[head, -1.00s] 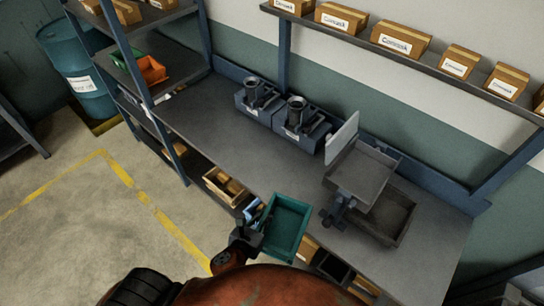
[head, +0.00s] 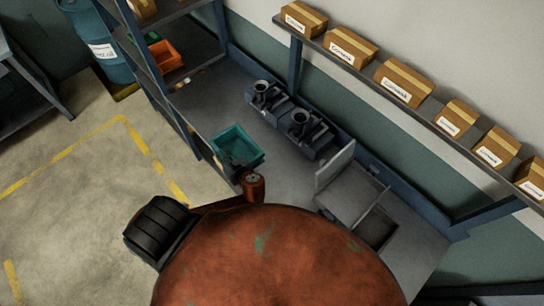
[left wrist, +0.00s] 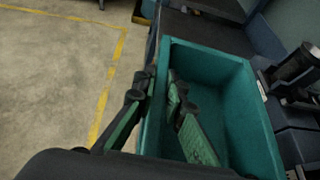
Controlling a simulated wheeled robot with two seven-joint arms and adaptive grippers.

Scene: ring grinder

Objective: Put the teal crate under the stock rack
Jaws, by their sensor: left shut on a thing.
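The teal crate (head: 240,138) is an open-topped box near the front edge of the workbench, just right of the stock rack (head: 200,48). My left gripper (head: 240,168) is shut on its near wall. In the left wrist view the crate (left wrist: 238,100) fills the middle right, and my left gripper (left wrist: 157,92) has one finger inside and one outside the wall. The crate looks empty apart from that finger. Whether its underside touches anything is hidden. My right gripper is not in view.
An orange bin (head: 166,56) sits on the rack. Two dark machine fixtures (head: 300,125) stand on the bench (head: 285,180) right of the crate. A grey tray unit (head: 350,190) is farther right. Boxes (head: 405,82) line the upper wall shelf. The floor left is clear.

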